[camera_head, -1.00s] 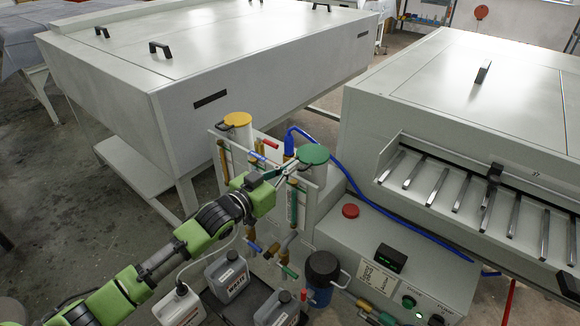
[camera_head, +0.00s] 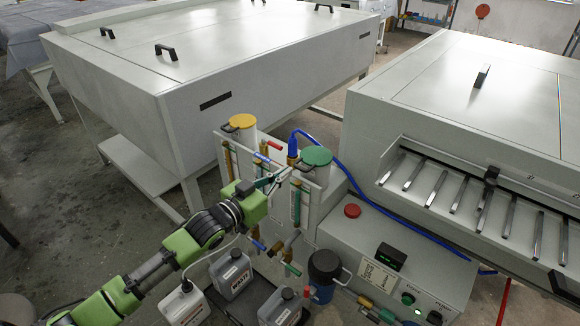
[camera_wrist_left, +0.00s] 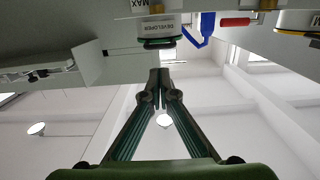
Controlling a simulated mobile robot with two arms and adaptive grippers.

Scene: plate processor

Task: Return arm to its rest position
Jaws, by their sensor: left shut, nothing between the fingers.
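My left arm, green and black, comes in from the lower left in the head view. Its gripper (camera_head: 277,179) is near the pipes and valves in front of the green-capped container (camera_head: 316,156). In the left wrist view the gripper fingers (camera_wrist_left: 159,76) meet at their tips with nothing between them, so it is shut and empty. A container labelled "developer" (camera_wrist_left: 157,25) shows just past the fingertips in that view, seemingly upside down. Whether the fingers touch anything is hard to tell. My right gripper is not in view.
A yellow-capped container (camera_head: 242,121) stands beside the green-capped one. Several jugs, one a grey waste jug (camera_head: 230,274), stand below the arm. The control box (camera_head: 395,270) with a red button (camera_head: 352,211) and the plate processor (camera_head: 470,110) are on the right. A blue hose (camera_head: 345,170) runs between.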

